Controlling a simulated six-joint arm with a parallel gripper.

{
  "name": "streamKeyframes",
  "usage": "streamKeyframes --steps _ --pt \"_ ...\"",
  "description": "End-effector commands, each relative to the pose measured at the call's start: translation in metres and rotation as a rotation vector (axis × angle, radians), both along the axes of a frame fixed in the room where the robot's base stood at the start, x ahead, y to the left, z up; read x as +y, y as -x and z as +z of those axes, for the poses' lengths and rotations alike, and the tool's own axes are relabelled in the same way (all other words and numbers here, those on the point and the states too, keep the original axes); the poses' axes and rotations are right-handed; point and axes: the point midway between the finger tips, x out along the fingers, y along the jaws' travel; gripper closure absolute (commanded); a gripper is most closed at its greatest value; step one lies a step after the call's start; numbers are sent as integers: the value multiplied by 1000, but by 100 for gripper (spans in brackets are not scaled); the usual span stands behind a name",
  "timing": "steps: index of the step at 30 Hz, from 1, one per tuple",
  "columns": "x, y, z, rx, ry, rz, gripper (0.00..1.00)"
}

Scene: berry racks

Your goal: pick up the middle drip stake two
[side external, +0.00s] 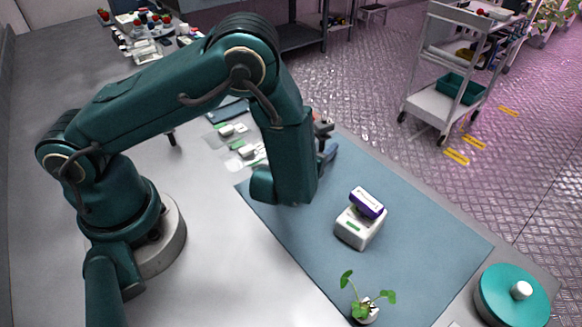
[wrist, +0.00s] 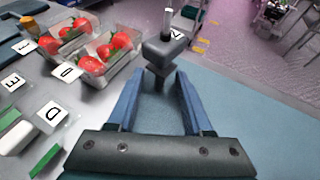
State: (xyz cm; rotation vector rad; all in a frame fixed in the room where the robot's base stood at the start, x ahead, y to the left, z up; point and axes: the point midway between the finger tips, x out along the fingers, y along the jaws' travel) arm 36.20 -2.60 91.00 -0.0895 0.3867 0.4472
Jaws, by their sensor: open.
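My gripper (wrist: 160,98) is open in the wrist view, its two blue fingers apart with blue mat showing between them. Just beyond the fingertips stands a dark grey blocky piece (wrist: 165,52) with a thin pale upright rod on top; it may be a drip stake, but I cannot tell which one. It lies roughly in line with the gap, and no finger is seen closed on it. In the side external view my gripper (side external: 325,148) is mostly hidden behind my forearm, over the mat's far edge. No other drip stake can be made out.
Two clear punnets of strawberries (wrist: 104,60) and lettered cards (wrist: 52,113) lie left in the wrist view. On the blue mat (side external: 420,230) are a white box with a purple block (side external: 366,203) and a seedling (side external: 366,306). A teal lidded pot (side external: 512,297) stands right.

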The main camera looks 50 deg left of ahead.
Motion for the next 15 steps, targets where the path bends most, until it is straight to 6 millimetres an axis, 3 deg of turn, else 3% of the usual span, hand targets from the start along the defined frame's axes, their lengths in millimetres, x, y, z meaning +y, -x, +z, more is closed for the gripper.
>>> streamKeyframes --steps 1,2,5,6,15 --pt "0 0 0 0 0 0 50" --pt "0 0 0 0 0 0 57" --pt "0 0 0 0 0 0 95" --pt "0 0 0 0 0 0 100" --pt "0 0 0 0 0 0 100"
